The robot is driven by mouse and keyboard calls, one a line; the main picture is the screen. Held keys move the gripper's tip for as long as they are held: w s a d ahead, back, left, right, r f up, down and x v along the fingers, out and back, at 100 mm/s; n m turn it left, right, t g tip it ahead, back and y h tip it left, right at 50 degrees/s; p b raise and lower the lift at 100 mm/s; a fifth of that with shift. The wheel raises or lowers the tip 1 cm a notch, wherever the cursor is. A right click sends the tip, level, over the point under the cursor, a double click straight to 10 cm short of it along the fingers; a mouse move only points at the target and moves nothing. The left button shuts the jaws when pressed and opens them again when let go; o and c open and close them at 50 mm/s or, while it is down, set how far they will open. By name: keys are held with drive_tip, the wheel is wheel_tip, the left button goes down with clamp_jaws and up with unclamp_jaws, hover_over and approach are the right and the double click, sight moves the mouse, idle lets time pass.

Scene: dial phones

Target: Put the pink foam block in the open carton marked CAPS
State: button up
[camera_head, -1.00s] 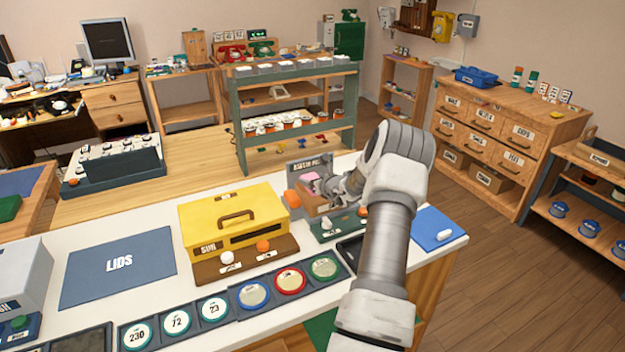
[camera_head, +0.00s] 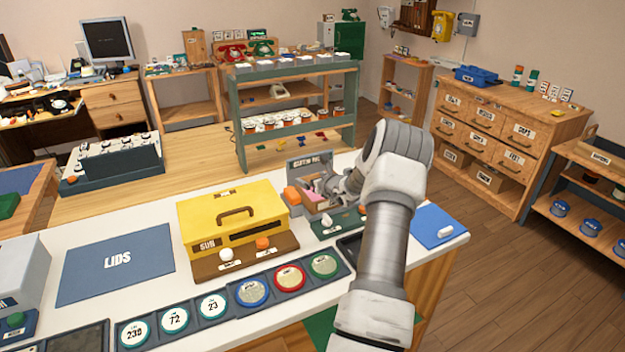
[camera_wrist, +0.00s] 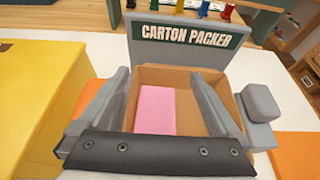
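The pink foam block (camera_wrist: 155,108) lies inside a brown open carton (camera_wrist: 160,76) below my gripper (camera_wrist: 162,72) in the wrist view. The fingers are open, one on each side of the block, with a clear gap on the right. The carton sits in front of a grey panel marked CARTON PACKER (camera_wrist: 185,35). No CAPS marking on the carton is readable. In the head view, the block (camera_head: 316,196) shows small beside my gripper (camera_head: 325,186), and my arm hides part of the carton.
A yellow box (camera_head: 225,213) stands left of the packer, and an orange part (camera_head: 292,195) is beside it. A blue mat (camera_head: 435,225) lies to the right.

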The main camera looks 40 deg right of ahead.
drive_tip(key=shift+r, duration=0.1)
drive_tip(key=shift+r+p, duration=0.55)
drive_tip(key=shift+p, duration=0.2)
drive_tip(key=shift+s+r, duration=0.15)
drive_tip(key=shift+s, duration=0.15)
drive_tip(key=v, duration=1.1)
drive_tip(key=shift+s, duration=0.25)
drive_tip(key=shift+a, duration=0.1)
